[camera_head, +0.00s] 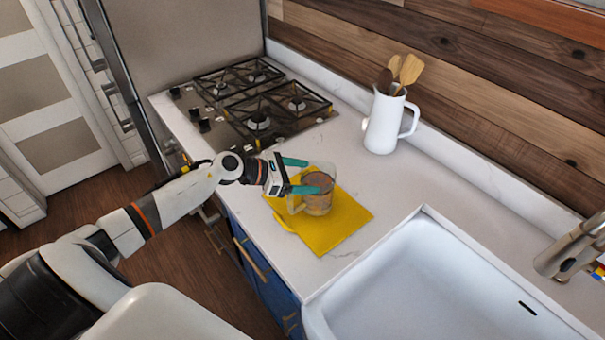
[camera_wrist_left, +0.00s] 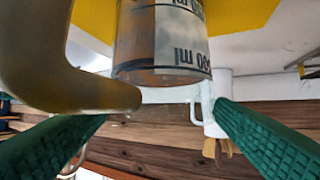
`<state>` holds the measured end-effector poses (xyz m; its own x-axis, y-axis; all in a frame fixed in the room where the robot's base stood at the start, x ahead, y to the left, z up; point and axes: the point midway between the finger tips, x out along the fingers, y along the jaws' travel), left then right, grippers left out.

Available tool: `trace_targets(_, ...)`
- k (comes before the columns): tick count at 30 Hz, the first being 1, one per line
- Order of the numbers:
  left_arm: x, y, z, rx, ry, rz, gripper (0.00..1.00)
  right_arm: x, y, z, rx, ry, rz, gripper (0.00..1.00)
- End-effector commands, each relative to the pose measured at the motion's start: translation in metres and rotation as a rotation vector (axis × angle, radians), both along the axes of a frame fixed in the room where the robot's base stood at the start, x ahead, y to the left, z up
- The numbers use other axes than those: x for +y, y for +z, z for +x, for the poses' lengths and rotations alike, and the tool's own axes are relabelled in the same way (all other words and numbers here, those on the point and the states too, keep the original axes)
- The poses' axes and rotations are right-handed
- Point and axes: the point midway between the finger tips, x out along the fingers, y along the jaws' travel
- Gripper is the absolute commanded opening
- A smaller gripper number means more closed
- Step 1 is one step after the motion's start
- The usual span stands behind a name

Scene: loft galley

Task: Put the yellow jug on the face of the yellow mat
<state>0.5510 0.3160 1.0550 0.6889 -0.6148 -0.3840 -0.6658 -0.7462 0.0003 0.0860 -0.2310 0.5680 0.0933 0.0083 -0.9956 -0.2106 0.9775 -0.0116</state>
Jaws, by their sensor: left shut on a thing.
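The yellow jug (camera_head: 318,204) is a see-through measuring jug with dark print and a yellowish handle. In the head view it is upright over the yellow mat (camera_head: 342,232), within its outline. I cannot tell whether its base touches the mat. My left gripper (camera_head: 311,176) is shut on the jug near its top, one green finger on each side. In the left wrist view the jug (camera_wrist_left: 165,45) appears upside down, its handle at left, with the mat (camera_wrist_left: 240,14) behind it. My right gripper is out of view.
A white pitcher (camera_head: 383,122) with wooden utensils stands behind the mat near the wood wall. A gas hob (camera_head: 258,122) lies at the back left. A white sink (camera_head: 435,285) and a tap (camera_head: 570,248) are at the right. The counter between mat and pitcher is clear.

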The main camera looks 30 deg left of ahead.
Motion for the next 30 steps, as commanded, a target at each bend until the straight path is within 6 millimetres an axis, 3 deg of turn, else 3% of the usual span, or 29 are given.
trace_targets(10, 0.000, -0.002, 0.001, -0.004, 0.001, -0.001, 0.14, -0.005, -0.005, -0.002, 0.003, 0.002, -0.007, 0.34)
trace_targets(11, 0.000, -0.003, 0.000, 0.000, 0.000, 0.000, 0.81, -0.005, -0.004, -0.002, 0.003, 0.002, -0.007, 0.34)
trace_targets(14, 0.000, -0.002, 0.000, 0.000, 0.000, 0.000, 0.98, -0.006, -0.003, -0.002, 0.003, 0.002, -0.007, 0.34)
trace_targets(25, 0.000, 0.003, 0.000, 0.000, 0.000, -0.001, 1.00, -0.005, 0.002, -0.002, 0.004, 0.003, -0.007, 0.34)
trace_targets(30, 0.017, 0.005, -0.019, 0.003, 0.001, 0.004, 1.00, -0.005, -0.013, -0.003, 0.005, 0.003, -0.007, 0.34)
